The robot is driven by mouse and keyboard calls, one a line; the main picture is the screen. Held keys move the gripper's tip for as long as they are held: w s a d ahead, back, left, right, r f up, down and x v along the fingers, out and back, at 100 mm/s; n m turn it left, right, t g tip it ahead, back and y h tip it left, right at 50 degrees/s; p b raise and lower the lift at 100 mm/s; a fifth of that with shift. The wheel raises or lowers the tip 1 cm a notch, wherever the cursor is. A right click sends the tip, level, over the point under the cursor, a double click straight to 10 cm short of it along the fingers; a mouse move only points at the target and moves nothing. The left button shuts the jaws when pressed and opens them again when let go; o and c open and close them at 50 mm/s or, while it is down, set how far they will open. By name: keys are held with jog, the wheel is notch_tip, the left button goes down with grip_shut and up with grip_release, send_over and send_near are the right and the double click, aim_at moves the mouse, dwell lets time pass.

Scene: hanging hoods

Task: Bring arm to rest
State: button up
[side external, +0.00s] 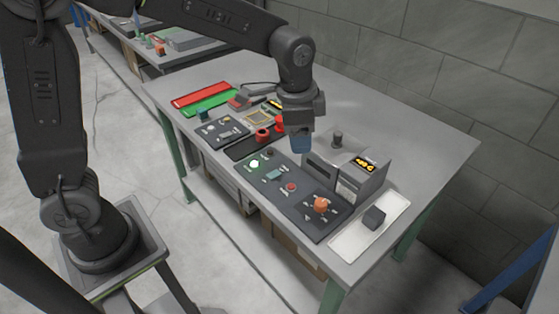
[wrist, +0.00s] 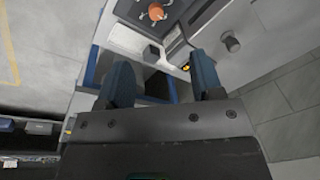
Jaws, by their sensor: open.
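My gripper (side external: 300,143) hangs from the dark arm above the middle of the grey workbench (side external: 400,125), just left of a grey box-shaped device (side external: 372,180) with a yellow-lit display. In the wrist view the two blue fingers of my gripper (wrist: 164,84) are spread apart with nothing between them. A dark panel (side external: 275,187) with a lit green button and an orange knob (side external: 321,204) lies below and in front of the gripper. The knob also shows at the top of the wrist view (wrist: 157,12).
A white tray (side external: 344,246) with a dark cube (side external: 374,217) lies at the bench's front right. Red cylinders (side external: 263,134), a smaller dark panel (side external: 213,132) and red and green strips (side external: 200,95) lie to the left. A block wall (side external: 450,60) stands behind. The bench's back right is clear.

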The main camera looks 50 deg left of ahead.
jog(key=s+a+r+n+t, duration=0.2)
jog(key=s+a+r+n, duration=0.15)
jog(key=s, duration=0.65)
jog(key=s+a+r+n+t, duration=0.25)
jog(key=s+a+n, duration=0.25)
jog(key=s, duration=0.4)
jog(key=n+g, duration=0.7)
send_over(322, 202)
notch_tip(322, 202, down, 14)
notch_tip(322, 202, down, 14)
jog(key=shift+r, duration=0.1)
